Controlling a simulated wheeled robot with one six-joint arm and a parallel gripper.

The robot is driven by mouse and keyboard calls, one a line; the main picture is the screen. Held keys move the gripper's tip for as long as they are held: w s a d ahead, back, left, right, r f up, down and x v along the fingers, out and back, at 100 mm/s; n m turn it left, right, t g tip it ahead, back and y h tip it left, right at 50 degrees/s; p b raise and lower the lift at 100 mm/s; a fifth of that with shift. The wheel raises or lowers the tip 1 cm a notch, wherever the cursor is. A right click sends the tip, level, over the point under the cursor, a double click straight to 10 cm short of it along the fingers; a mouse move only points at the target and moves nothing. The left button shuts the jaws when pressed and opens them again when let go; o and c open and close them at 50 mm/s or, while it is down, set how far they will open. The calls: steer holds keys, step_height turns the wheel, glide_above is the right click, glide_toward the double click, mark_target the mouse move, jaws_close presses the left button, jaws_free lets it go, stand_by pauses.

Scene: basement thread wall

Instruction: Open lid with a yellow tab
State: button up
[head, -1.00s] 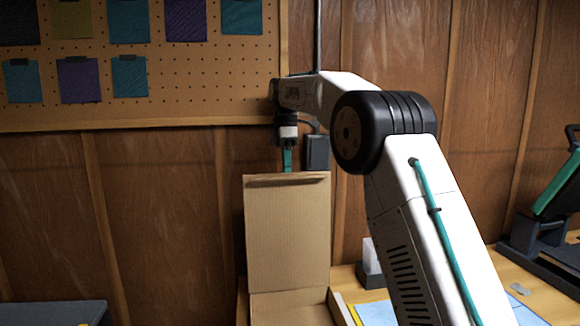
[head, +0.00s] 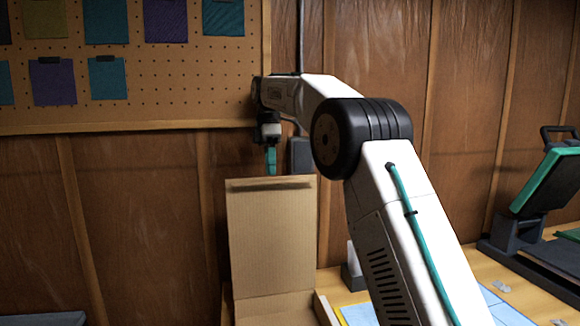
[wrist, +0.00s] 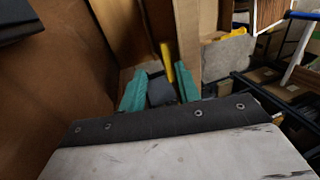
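The cardboard lid (head: 271,240) stands upright, raised from its box (head: 277,308), with its inner face toward the head camera. The yellow tab (wrist: 167,62) shows in the wrist view, close to the cardboard edge (wrist: 188,45). It is hidden in the head view. My gripper (head: 270,161) points down just behind the lid's top edge, which hides the fingertips there. In the wrist view, the two teal fingers of my gripper (wrist: 161,88) are spread apart, with the tab beyond the gap between them. I see nothing gripped.
A pegboard with fabric swatches (head: 108,78) hangs on the wood wall behind the gripper. The wooden bench (head: 480,275) carries blue sheets (head: 360,314) and a black and green device (head: 545,190) at right. A dark surface (head: 45,319) is at lower left.

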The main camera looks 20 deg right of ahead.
steer(key=s+a+r, duration=0.1)
steer(key=s+r, duration=0.2)
steer(key=s, duration=1.3)
steer(key=shift+s+a+r, duration=0.15)
steer(key=shift+r, duration=0.05)
steer(key=s+f+m+t, duration=0.1)
steer(key=s+f+m, duration=0.4)
steer(key=s, duration=0.4)
steer(key=s+a+f+m+t, duration=0.1)
steer(key=s+f+m, duration=0.4)
steer(key=s, duration=0.5)
steer(key=s+f+m+t, duration=0.2)
steer(key=s+f+m, duration=0.3)
steer(key=s, duration=0.5)
step_height(320, 180, down, 3)
steer(key=shift+s+a+r+h, duration=0.15)
steer(key=shift+s+a+h, duration=0.15)
steer(key=shift+a, duration=0.1)
